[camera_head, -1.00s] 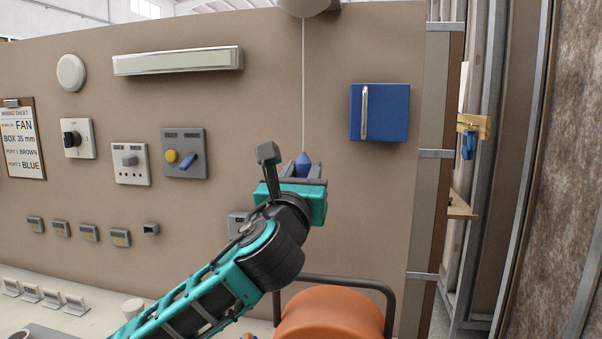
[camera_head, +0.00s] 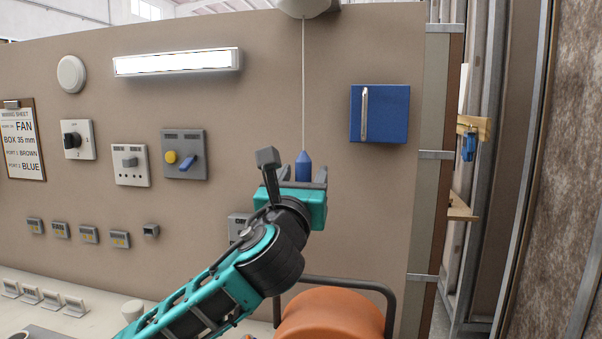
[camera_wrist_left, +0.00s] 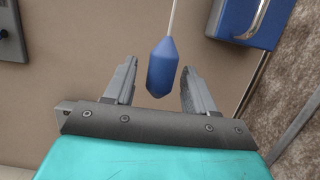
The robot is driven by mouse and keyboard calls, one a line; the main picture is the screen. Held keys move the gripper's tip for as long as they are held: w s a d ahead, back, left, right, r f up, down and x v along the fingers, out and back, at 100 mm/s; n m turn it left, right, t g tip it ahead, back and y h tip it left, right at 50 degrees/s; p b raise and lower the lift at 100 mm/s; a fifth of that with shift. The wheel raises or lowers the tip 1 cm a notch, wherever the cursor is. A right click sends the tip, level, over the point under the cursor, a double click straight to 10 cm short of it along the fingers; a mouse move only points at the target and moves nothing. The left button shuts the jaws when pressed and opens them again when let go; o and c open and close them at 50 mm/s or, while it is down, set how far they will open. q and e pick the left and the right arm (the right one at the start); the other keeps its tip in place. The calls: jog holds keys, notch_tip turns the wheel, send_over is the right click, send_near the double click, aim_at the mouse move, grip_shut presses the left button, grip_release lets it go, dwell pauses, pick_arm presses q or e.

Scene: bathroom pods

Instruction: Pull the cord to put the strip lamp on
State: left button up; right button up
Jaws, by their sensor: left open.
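The strip lamp (camera_head: 177,62) high on the brown wall panel is lit, glowing white. A pale cord (camera_head: 303,90) hangs from a white ceiling fitting and ends in a blue pointed pull (camera_head: 304,167). My left gripper (camera_head: 304,178) is open around the lower part of the pull. In the left wrist view the blue pull (camera_wrist_left: 163,68) hangs between the two grey fingers, with gaps on both sides. My right gripper is not in view.
A blue cabinet (camera_head: 380,113) with a metal handle is right of the cord. Switch plates, one with a blue lever (camera_head: 184,154), are at left. A rounded orange object (camera_head: 333,315) stands below the gripper. The wall before the cord is clear.

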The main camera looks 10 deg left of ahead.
aim_at(302, 173)
pick_arm(q)
jog(key=shift+s+r+p, duration=0.1)
jog(key=shift+s+p, duration=0.7)
jog(key=shift+s, duration=1.2)
jog(key=v, duration=0.2)
jog(key=r+v, duration=0.1)
jog(key=shift+s+f+p, duration=0.25)
jog(key=shift+s+p, duration=0.15)
jog(key=shift+s, duration=0.1)
